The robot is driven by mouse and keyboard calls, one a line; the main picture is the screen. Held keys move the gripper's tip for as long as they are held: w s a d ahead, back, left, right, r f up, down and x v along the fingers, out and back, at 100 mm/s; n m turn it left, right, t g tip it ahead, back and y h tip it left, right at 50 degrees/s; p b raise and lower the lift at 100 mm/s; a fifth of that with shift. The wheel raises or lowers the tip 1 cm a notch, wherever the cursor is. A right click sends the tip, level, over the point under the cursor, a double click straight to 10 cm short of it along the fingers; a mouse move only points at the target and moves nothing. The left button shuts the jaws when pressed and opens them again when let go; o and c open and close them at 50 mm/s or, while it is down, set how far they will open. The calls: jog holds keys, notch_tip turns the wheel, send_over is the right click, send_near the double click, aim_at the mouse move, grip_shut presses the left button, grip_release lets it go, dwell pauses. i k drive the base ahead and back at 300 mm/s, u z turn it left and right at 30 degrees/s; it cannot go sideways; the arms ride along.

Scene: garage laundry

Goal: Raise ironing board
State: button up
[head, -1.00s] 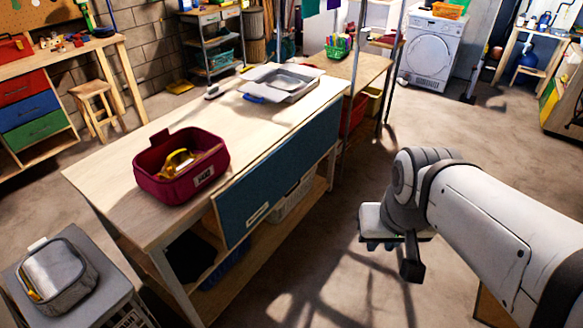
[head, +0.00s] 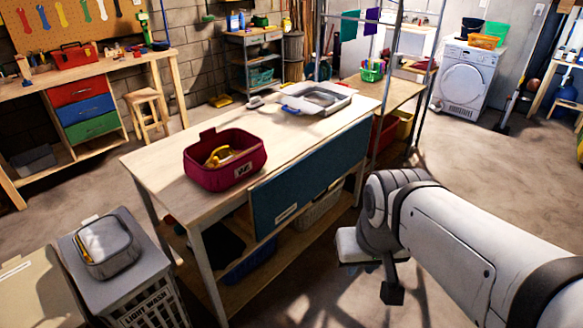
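A long dark blue panel (head: 308,180), apparently the ironing board, hangs down along the right long side of the wooden table (head: 155,168) in the head view. A pale strip, which may be a handle or label, sits near its lower edge. My gripper (head: 388,284) is low at the right, over the floor and apart from the panel. Its fingers are small and dark, pointing down, partly hidden by my wrist, so I cannot tell whether they are open. Nothing shows in them.
On the table are a maroon bin (head: 240,174) and a grey tray (head: 301,107). A grey hamper (head: 158,294) with a lunch bag (head: 105,246) stands at the lower left. A metal rack (head: 432,88) stands beyond the table. Floor right of the panel is open.

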aim_at(272, 200)
jog(key=u, duration=0.15)
jog(key=i, duration=1)
jog(key=u, duration=0.05)
